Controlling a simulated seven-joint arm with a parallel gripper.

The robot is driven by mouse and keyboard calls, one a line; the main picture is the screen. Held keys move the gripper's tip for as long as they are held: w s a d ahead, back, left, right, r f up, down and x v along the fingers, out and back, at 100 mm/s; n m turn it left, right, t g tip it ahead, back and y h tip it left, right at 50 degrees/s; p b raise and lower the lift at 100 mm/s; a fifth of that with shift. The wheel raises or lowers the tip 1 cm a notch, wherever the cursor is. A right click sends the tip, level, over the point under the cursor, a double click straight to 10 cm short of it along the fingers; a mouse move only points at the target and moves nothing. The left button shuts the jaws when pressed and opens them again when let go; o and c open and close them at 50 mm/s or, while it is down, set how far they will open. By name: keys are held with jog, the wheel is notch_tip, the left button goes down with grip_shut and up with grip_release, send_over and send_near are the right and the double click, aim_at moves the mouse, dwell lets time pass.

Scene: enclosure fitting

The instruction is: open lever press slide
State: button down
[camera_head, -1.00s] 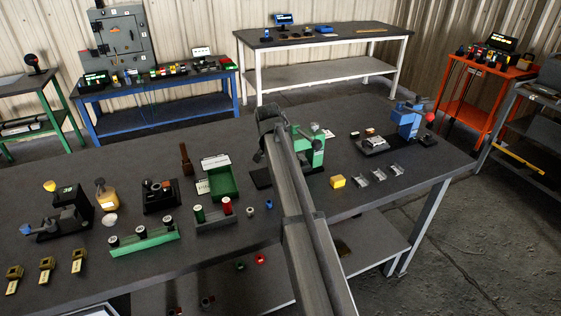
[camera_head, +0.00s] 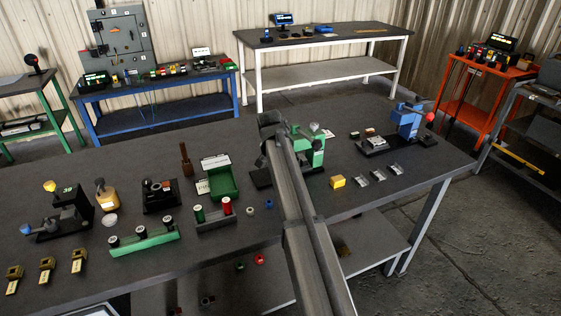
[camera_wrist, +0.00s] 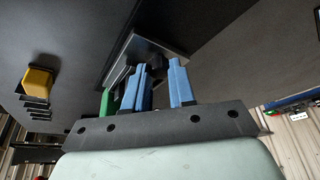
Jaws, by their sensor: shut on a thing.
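The green lever press (camera_head: 315,150) stands on the bench right of the middle, partly hidden behind my arm. My gripper (camera_wrist: 161,72) has blue fingers shut on a small dark part by this plate. I cannot tell exactly which part of the press it is. The head view hides the fingertips behind my arm.
A yellow block (camera_head: 338,182) and several clear brackets (camera_head: 378,175) lie right of my arm. A blue press (camera_head: 407,120) stands further right. A green bin (camera_head: 223,182) and a rack with green and red spools (camera_head: 215,216) are to the left. Bare bench lies behind the press.

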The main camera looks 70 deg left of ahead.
jog(key=shift+s, duration=0.15)
jog(key=s, duration=0.9)
jog(key=c, duration=1.2)
grip_release()
jog(key=v, duration=1.3)
jog(key=shift+d+r, duration=0.15)
jog(key=shift+r, duration=0.25)
